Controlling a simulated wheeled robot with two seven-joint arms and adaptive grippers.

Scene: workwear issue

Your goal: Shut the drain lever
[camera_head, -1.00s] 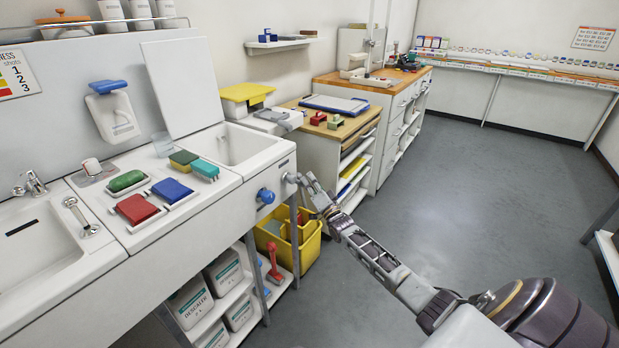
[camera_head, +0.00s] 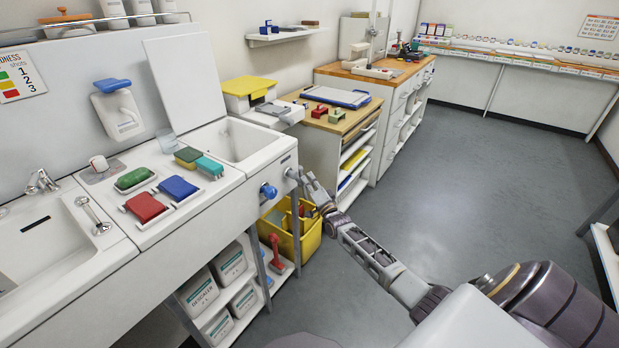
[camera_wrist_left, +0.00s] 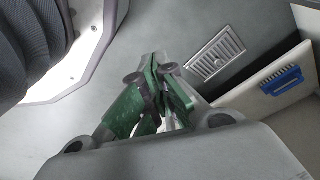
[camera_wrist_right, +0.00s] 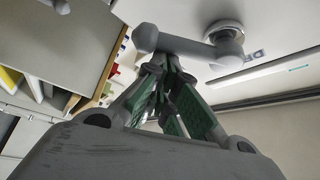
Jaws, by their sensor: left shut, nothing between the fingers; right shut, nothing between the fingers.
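The drain lever (camera_wrist_right: 190,46) is a grey bar on a round wall flange in the right wrist view, with part of a printed label beside it. In the head view the lever (camera_head: 291,172) is small, at the right end of the sink unit's front. My right gripper (camera_head: 304,177) is shut and empty beside it. In the right wrist view its fingertips (camera_wrist_right: 170,64) are at the bar's free end, overlapping it; contact is unclear. My left gripper (camera_wrist_left: 160,66) is shut and empty above the floor in the left wrist view.
A blue knob (camera_head: 268,191) sits left of the lever on the same front. A yellow bucket (camera_head: 312,240) stands on the floor below. The left wrist view shows a floor grate (camera_wrist_left: 214,53) and a blue brush (camera_wrist_left: 281,80).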

